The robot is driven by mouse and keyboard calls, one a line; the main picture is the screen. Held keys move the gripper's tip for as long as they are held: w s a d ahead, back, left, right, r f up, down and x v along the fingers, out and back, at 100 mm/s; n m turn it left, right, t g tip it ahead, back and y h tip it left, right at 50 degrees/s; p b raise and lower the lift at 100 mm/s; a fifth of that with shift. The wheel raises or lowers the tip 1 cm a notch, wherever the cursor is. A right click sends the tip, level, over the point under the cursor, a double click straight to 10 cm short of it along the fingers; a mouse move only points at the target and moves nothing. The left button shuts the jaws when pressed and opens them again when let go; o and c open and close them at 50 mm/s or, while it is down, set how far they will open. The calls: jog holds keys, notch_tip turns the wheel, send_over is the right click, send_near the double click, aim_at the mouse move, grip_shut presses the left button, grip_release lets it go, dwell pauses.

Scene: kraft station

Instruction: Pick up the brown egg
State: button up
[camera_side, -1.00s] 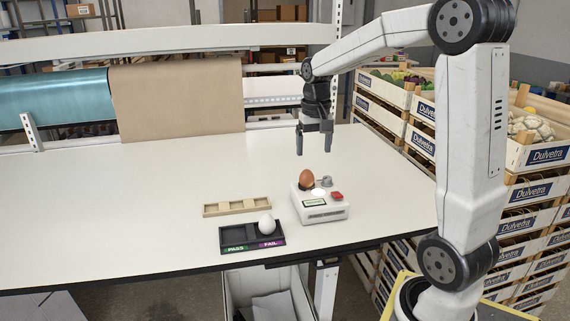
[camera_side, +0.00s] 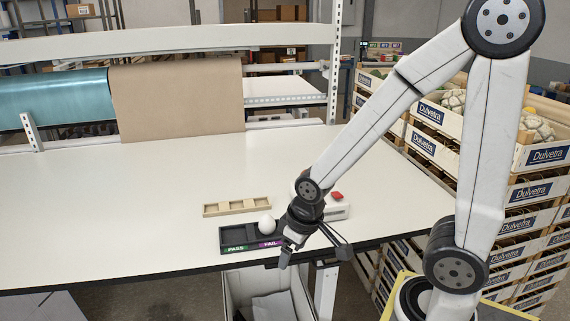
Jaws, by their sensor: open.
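The brown egg does not show now; my wrist covers the place on the small white device (camera_side: 341,213) where it sat a moment ago. Only the device's right part and its red button (camera_side: 337,196) are visible. My gripper (camera_side: 314,258) is open, its two fingers spread wide, at the front of the device near the table's front edge. I see nothing between the fingers. Whether they touch anything is unclear.
A white egg (camera_side: 266,223) sits in the black PASS/FAIL tray (camera_side: 232,238), on its FAIL side, close left of my gripper. An empty tan slotted tray (camera_side: 237,208) lies behind it. The table (camera_side: 130,210) is clear on the left. Crates (camera_side: 535,190) stand at right.

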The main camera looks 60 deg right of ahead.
jog(key=shift+o, duration=0.8)
jog(key=w+d+r+m+g, duration=0.2)
jog(key=w+d+r+m, duration=0.2)
jog(key=w+d+m, duration=0.7)
jog(key=d+r+m, duration=0.1)
jog(key=d+m, duration=0.1)
jog(key=d, duration=0.3)
jog(key=d+r+m+y, duration=0.1)
jog(key=d+r+m, duration=0.1)
jog(key=d, duration=0.4)
jog(key=d+r+m, duration=0.2)
jog(key=d, duration=0.3)
jog(key=shift+w+d+g+y, duration=0.15)
jog(key=shift+w+g+y, duration=0.1)
jog(key=shift+g+y, duration=0.05)
jog(key=shift+s+d+r+m, duration=0.1)
jog(key=shift+d+r+m, duration=0.05)
jog(key=shift+d+m, duration=0.4)
jog(key=shift+a+f, duration=0.15)
jog(key=shift+f, duration=0.55)
jog(key=shift+a+f, duration=0.1)
jog(key=shift+f, duration=0.55)
